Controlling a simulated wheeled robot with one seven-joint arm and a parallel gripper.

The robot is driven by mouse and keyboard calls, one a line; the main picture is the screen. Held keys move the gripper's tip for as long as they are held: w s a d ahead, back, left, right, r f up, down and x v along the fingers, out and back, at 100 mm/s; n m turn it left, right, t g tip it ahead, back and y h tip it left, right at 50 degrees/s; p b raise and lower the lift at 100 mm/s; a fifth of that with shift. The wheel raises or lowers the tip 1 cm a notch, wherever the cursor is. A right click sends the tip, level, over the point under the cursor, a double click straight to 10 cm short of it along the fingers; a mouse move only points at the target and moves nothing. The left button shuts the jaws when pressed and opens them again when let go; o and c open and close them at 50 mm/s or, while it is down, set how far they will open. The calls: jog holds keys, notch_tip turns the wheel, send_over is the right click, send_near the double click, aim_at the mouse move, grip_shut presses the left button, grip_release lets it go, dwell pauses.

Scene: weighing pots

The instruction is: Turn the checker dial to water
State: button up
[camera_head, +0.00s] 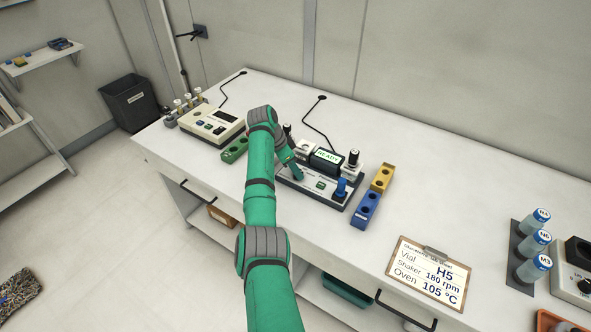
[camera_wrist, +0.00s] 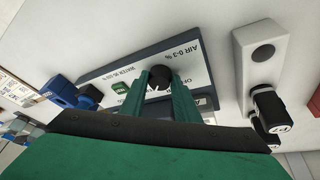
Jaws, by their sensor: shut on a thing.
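The checker (camera_head: 320,192) is a grey-and-white box on the bench, with a small screen (camera_head: 327,160) reading READY. In the wrist view, its panel (camera_wrist: 120,75) carries the words AIR 0-3 %, WATER 95-105 % and OFF. Its black dial (camera_wrist: 159,72) sits near these labels. My gripper (camera_wrist: 159,82) is shut on the dial, with one green finger on each side. It also shows in the head view (camera_head: 297,178), reaching down at the checker's left part; the dial is hidden there. I cannot tell which label the dial points to.
A blue block (camera_head: 365,211) and a yellow block (camera_head: 382,178) stand right of the checker. A green block (camera_head: 235,150) and another instrument (camera_head: 211,124) stand left. A clipboard (camera_head: 431,272) lies in front. In the wrist view, a pale block (camera_wrist: 262,55) stands beside the checker.

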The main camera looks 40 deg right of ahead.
jog(key=o, duration=1)
jog(key=shift+d+r, duration=0.1)
jog(key=shift+d, duration=0.05)
jog(key=shift+o, duration=0.2)
jog(key=v, duration=1)
jog(key=shift+a+r, duration=0.25)
jog(key=shift+r, duration=0.1)
jog(key=shift+w, duration=0.1)
